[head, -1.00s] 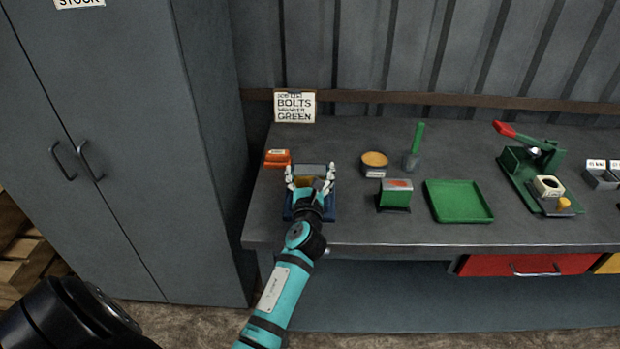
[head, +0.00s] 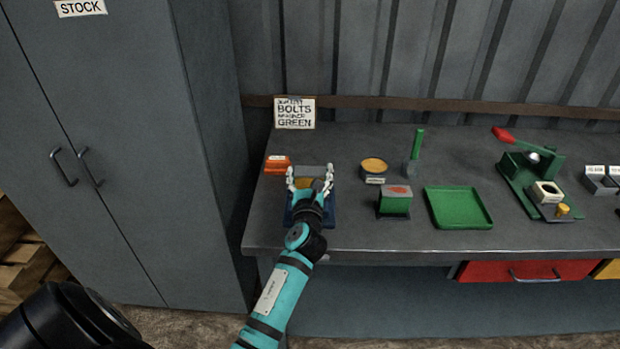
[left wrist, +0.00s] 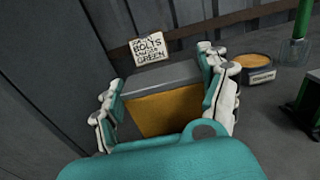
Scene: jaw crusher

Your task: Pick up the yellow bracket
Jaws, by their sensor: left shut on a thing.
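The yellow bracket (left wrist: 165,112) shows between the fingers of my left gripper (head: 310,176) as a yellow-orange face. A flat grey surface (left wrist: 162,75) adjoins its far edge. My left gripper also shows in the left wrist view (left wrist: 168,100), with a white-jointed finger on each side, shut on the bracket. In the head view the bracket (head: 304,184) is a small yellow patch, mostly hidden by the hand. A dark blue tray (head: 333,216) lies under the hand. I cannot tell whether the bracket touches it. My right gripper is not in view.
An orange box (head: 277,164) lies just left of the hand. To the right are a round yellow-topped tin (head: 374,166), a green box (head: 394,203), a green tray (head: 458,208) and a green press (head: 530,175). A sign (head: 294,112) stands behind. A grey cabinet (head: 120,130) borders the left.

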